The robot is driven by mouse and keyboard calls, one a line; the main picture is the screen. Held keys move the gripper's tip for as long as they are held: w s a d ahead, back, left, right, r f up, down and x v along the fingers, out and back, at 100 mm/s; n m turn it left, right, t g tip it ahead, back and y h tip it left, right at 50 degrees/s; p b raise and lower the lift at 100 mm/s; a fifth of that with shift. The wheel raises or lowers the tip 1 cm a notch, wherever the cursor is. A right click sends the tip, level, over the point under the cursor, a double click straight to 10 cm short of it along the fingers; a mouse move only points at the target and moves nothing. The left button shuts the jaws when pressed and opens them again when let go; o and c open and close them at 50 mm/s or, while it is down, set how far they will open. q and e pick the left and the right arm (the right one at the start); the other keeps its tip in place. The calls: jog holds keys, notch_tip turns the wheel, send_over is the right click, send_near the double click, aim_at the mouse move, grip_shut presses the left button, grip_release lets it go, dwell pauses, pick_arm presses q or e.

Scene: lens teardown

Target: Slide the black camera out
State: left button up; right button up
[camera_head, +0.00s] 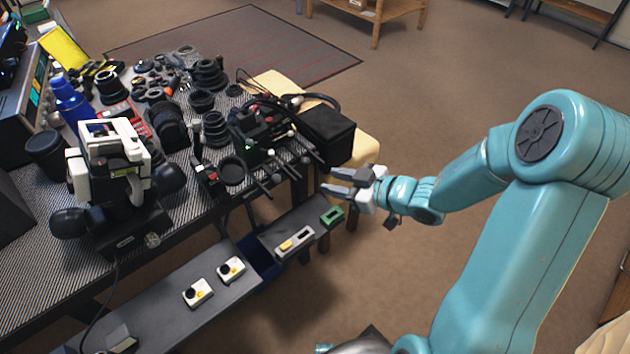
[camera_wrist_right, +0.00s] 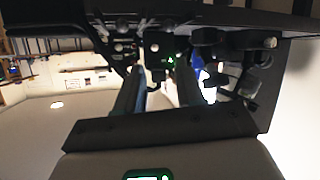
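A black camera (camera_head: 251,122) with a small green light sits in a rig of rods and cables at the table's right end. In the right wrist view a black body with a green light (camera_wrist_right: 168,60) shows beyond the fingers and is probably this camera. My right gripper (camera_head: 332,182) is open and empty, in the air off the table's right edge, to the right of and lower in the picture than the camera. In the right wrist view its two fingers (camera_wrist_right: 158,88) stand apart, with a gap to the black body. My left gripper is not in view.
Black rods stick out from the rig toward my right gripper. A black box (camera_head: 326,134) stands right of the camera. Lens parts (camera_head: 210,74) crowd the table. A white-and-black device (camera_head: 112,150) stands at left. A lower shelf (camera_head: 180,318) holds small boxes. Open floor lies right.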

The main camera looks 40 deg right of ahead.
jog(key=s+d+h, duration=0.1)
jog(key=s+d, duration=0.1)
jog(key=d, duration=0.1)
jog(key=m+h+b, duration=0.1)
jog(key=b, duration=0.2)
send_near(308, 163)
jog(key=shift+t, duration=0.3)
jog(key=x, duration=0.8)
jog(key=shift+w+f, duration=0.15)
jog(key=shift+f, duration=0.15)
jog(key=shift+c, duration=0.3)
grip_shut()
